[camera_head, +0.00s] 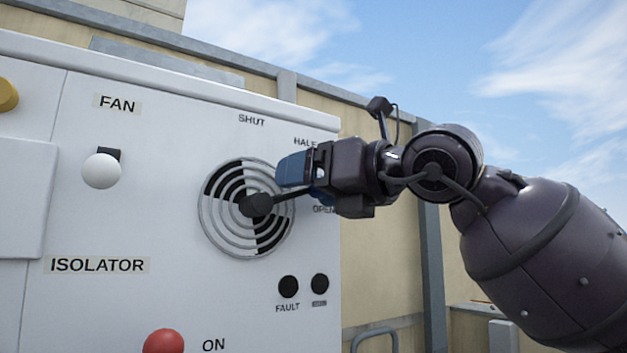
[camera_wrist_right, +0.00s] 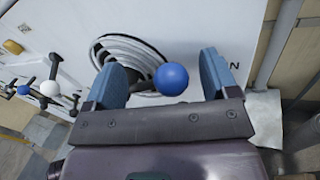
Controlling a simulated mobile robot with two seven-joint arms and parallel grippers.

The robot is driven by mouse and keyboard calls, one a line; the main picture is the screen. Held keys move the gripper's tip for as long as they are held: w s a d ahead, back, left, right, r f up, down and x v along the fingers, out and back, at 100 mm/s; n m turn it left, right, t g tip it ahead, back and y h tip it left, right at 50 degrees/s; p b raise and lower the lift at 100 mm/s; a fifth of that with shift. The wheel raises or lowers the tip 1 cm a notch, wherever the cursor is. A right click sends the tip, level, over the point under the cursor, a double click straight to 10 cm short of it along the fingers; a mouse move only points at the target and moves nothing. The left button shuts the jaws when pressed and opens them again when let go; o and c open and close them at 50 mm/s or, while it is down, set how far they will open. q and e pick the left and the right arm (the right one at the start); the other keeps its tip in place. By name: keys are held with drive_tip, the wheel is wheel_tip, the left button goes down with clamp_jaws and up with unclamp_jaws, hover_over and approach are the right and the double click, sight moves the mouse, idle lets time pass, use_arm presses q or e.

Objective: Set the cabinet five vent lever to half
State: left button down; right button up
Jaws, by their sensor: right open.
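The vent lever (camera_head: 285,195) is a dark arm on a hub at the middle of a round black-and-white vent dial (camera_head: 211,234). It points right and slightly up, nearer the OPEN label (camera_head: 323,209) than the HALF label (camera_head: 305,142); SHUT (camera_head: 251,119) is above the dial. My right gripper (camera_head: 298,184) is open around the lever's outer end. In the wrist view, the lever's blue ball knob (camera_wrist_right: 171,79) lies between the spread blue fingers, with visible gaps on both sides. In the head view the knob is mostly hidden by the gripper. No cabinet number is readable. My left gripper is out of view.
The white cabinet (camera_head: 150,220) also carries a white FAN knob (camera_head: 101,171), a red knob (camera_head: 163,341) near ON, a yellow knob (camera_head: 8,95) and two dark FAULT-row lamps (camera_head: 288,286). A beige wall with grey posts (camera_head: 432,260) stands behind.

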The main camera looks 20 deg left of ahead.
drive_tip(key=shift+c, duration=0.5)
drive_tip(key=c, duration=0.5)
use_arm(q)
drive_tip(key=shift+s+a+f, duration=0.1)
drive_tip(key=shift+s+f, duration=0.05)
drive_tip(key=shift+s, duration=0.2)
use_arm(e)
drive_tip(key=shift+f, duration=0.1)
drive_tip(key=c, duration=0.7)
drive_tip(key=shift+a, duration=0.1)
